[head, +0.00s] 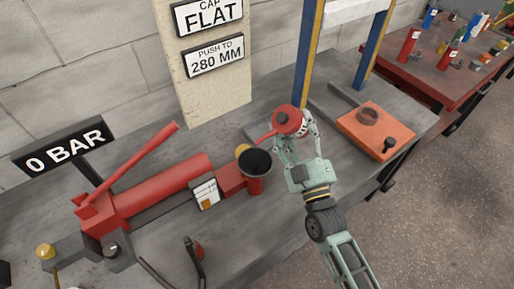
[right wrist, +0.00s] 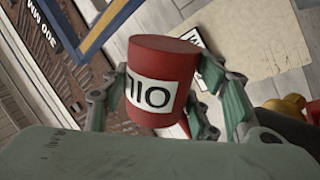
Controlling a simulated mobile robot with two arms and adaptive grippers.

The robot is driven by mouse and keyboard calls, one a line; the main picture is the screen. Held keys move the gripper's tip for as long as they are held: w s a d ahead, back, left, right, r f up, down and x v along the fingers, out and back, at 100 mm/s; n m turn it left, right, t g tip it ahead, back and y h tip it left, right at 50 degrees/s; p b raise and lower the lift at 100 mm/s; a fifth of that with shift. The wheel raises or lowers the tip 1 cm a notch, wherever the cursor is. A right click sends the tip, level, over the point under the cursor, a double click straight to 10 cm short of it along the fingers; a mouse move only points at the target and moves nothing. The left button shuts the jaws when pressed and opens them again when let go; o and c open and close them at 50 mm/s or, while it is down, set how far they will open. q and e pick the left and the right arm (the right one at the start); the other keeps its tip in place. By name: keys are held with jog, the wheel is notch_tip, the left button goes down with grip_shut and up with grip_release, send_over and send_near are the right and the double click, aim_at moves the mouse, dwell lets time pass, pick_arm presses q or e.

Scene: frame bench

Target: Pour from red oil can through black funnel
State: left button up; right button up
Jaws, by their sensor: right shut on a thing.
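The red oil can (head: 287,121) is in my right gripper (head: 302,133), whose fingers are shut around its sides. Its spout points left, toward the black funnel (head: 257,161). In the right wrist view the can (right wrist: 161,75) shows a white label with dark letters, between the fingers of the gripper (right wrist: 160,98). The funnel stands on the end of the red hand pump (head: 165,189), with its mouth up. Whether oil flows cannot be seen. My left gripper is not in view.
The grey bench (head: 230,240) carries the pump, with a "0 BAR" sign (head: 65,147) behind it. Blue and yellow posts (head: 309,55) rise behind the can. An orange plate (head: 376,133) lies to the right. Black-handled pliers (head: 193,262) lie in front.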

aim_at(298, 129)
jog(key=shift+r, duration=0.15)
dwell(0.5)
jog(key=shift+r+n+y, duration=0.35)
jog(key=shift+n+y, duration=0.15)
jog(key=shift+r, duration=0.1)
jog(key=shift+r+n, duration=0.3)
jog(key=shift+n, duration=0.3)
jog(key=shift+a+r+p, duration=0.1)
jog(key=shift+p, duration=0.2)
jog(key=shift+s+r+n+y, duration=0.1)
jog(key=shift+r+n+y, duration=0.2)
jog(key=shift+n+y, duration=0.25)
jog(key=shift+s+a+r+n+y, duration=0.1)
jog(key=shift+r+n+y, duration=0.15)
jog(key=shift+r+n, duration=0.25)
jog(key=shift+f, duration=0.15)
